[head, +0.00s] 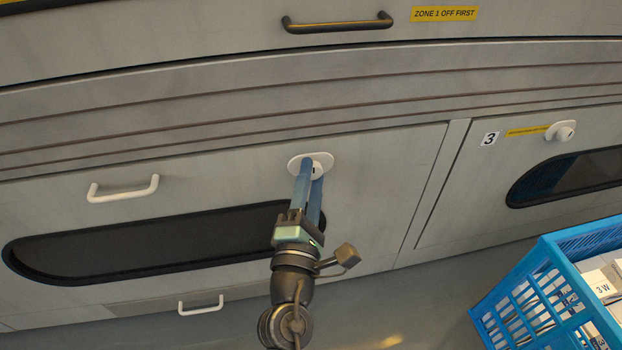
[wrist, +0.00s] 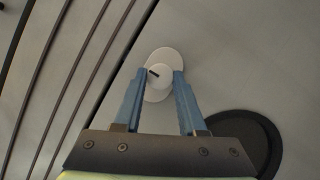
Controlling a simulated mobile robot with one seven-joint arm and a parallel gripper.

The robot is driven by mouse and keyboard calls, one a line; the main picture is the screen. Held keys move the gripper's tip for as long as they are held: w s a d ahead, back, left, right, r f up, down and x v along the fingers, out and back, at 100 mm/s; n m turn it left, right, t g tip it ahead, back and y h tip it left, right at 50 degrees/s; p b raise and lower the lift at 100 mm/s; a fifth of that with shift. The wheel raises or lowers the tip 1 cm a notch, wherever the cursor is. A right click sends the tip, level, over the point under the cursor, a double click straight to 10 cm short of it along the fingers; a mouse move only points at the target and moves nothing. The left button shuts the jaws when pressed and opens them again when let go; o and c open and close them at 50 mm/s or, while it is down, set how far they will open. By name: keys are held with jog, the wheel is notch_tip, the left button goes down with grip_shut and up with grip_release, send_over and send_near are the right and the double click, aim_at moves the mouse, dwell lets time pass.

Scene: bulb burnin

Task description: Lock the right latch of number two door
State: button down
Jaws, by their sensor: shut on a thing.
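The right latch (head: 298,162) is a white round knob on an oval plate near the upper right of the middle door (head: 385,190). My gripper (head: 312,175) reaches up to it with its blue fingers. In the wrist view, the fingers (wrist: 161,85) stand on either side of the white knob (wrist: 157,77) and are shut on it. A short black mark on the knob shows there, slanted across its upper left. No number label shows on this door in the head view.
A door labelled 3 (head: 490,139) with its own white knob (head: 562,131) is at the right. A blue crate (head: 545,290) stands at the lower right. A white handle (head: 124,189) and dark window (head: 140,245) are left of my gripper. A dark handle (head: 337,23) is above.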

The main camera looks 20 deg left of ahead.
jog(key=shift+c, duration=2.4)
grip_release()
jog(key=b+v, duration=0.3)
jog(key=v, duration=1)
jog(key=shift+b, duration=0.3)
